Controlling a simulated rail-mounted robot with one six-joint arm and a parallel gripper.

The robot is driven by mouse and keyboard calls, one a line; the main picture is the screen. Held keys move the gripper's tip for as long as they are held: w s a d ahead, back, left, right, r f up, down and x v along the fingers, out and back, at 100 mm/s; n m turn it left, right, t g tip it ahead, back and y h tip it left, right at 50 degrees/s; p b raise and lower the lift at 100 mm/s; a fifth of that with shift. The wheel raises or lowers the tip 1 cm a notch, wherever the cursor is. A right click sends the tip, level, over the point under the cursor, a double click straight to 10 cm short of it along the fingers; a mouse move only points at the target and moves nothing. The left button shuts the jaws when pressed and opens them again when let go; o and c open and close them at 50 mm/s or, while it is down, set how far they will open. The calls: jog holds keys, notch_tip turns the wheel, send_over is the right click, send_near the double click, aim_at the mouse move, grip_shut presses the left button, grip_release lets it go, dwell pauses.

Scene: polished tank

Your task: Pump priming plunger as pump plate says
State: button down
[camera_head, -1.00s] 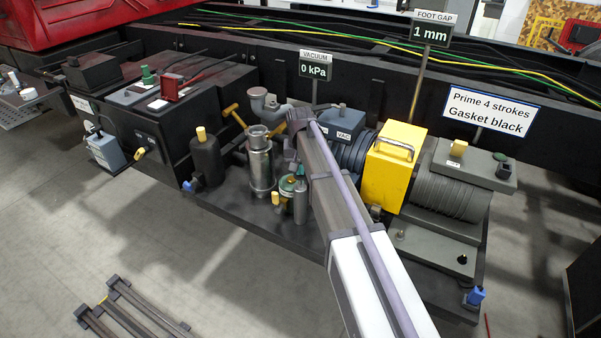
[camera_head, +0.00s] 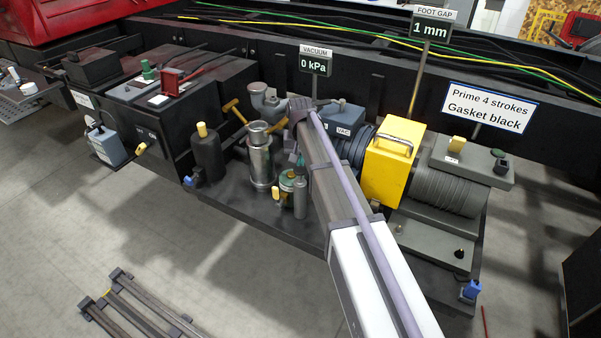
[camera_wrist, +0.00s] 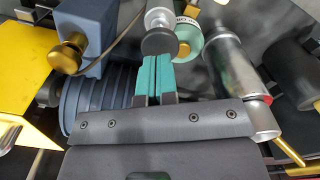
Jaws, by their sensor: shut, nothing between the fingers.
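The pump plate (camera_head: 488,108) reads "Prime 4 strokes" and "Gasket black". My gripper (camera_wrist: 157,62) has its two teal fingers shut together with nothing between them. In the wrist view, the fingertips are at the lower edge of a black round knob (camera_wrist: 159,41), which appears to be the priming plunger's head. Contact or a small gap cannot be told. A pale metal round part (camera_wrist: 158,18) shows beyond the knob. In the head view, my arm hides most of this spot, beside the teal-topped canister (camera_head: 291,183). The vacuum sign (camera_head: 314,63) reads 0 kPa.
The silver cylinder (camera_wrist: 222,68) stands right of my gripper in the wrist view. The blue VAC box (camera_wrist: 85,28) with its brass knob and the yellow housing (camera_head: 392,165) are close on the other side. The foot gap sign (camera_head: 431,29) reads 1 mm.

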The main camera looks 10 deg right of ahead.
jog(key=shift+f+b, duration=2.1)
jog(key=shift+f, duration=0.1)
notch_tip(320, 180, up, 5)
jog(key=p, duration=0.4)
jog(key=shift+f+p, duration=0.1)
jog(key=shift+p, duration=0.3)
jog(key=shift+f, duration=0.25)
jog(key=shift+f+b, duration=2.1)
jog(key=shift+b, duration=0.25)
jog(key=shift+r+p, duration=2.25)
